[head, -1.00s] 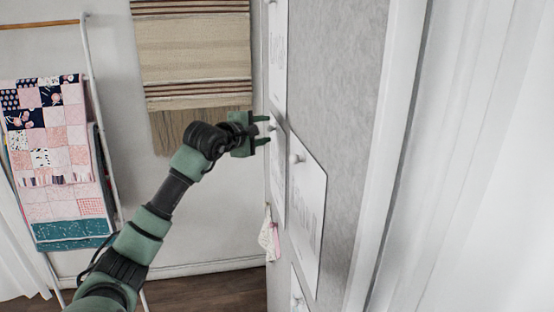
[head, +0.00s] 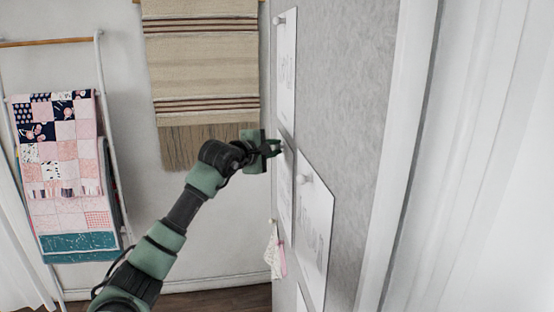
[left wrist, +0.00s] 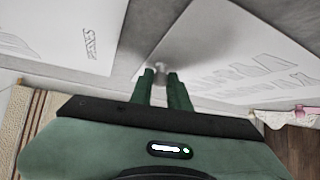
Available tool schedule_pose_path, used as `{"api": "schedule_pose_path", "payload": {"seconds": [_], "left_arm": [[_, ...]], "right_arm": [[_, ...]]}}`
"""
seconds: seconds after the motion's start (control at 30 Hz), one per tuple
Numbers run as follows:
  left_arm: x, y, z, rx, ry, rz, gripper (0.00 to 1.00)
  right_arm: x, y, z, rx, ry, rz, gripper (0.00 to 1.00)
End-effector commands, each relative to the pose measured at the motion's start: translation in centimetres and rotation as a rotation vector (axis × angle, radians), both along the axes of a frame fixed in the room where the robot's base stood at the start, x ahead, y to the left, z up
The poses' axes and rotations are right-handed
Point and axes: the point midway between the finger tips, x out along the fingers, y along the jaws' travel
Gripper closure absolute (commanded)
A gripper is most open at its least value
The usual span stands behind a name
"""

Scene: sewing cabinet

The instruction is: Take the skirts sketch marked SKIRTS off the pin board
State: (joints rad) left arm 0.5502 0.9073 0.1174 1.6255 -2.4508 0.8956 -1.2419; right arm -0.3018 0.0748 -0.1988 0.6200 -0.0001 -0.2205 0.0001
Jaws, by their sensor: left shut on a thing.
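Several white sketch sheets hang on the grey pin board (head: 345,110). My left gripper (head: 279,150) is at the top of the middle-left sheet (head: 283,195), seen at a steep angle. In the left wrist view, its fingers (left wrist: 160,76) are shut on a small pale pin (left wrist: 160,67) at the edge of that sheet (left wrist: 235,70), which carries grey drawn shapes. Another sheet (left wrist: 60,35) beside it bears a small label. I cannot surely read SKIRTS on any sheet. My right gripper is not in view.
A nearer sheet (head: 314,235) with a round pin hangs to the right of the gripper, and another sheet (head: 287,65) hangs above. A small cloth (head: 274,252) hangs below. A woven hanging (head: 205,60) and a quilt rack (head: 106,130) stand left.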

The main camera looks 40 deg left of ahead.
Motion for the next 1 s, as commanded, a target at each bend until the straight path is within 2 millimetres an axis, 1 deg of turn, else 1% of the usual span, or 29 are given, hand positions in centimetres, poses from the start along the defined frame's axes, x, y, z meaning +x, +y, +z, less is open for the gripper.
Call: {"api": "schedule_pose_path", "payload": {"seconds": [0.13,0.4,0.57,0.63,0.77,0.87,1.0], "left_arm": [[-0.6,0.6,0.9,0.006,-0.007,0.004,1.00],[-0.6,0.6,5.0,0.004,-0.008,0.003,1.00],[-0.6,0.5,7.0,0.002,-0.007,0.003,1.00],[-1.4,1.4,6.5,0.003,-0.001,0.007,1.00],[-3.5,3.0,6.4,0.004,-0.001,0.009,1.00],[-5.4,4.4,6.3,0.006,0.000,0.008,1.00],[-8.1,6.7,6.0,0.004,0.000,0.009,1.00]], "right_arm": [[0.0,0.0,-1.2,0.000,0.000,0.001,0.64],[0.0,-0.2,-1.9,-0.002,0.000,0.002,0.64],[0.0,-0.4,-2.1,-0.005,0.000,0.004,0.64],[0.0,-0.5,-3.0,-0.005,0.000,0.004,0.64],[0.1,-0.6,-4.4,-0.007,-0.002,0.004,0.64],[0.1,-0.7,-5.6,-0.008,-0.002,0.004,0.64],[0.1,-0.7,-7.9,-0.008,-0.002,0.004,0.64]]}}
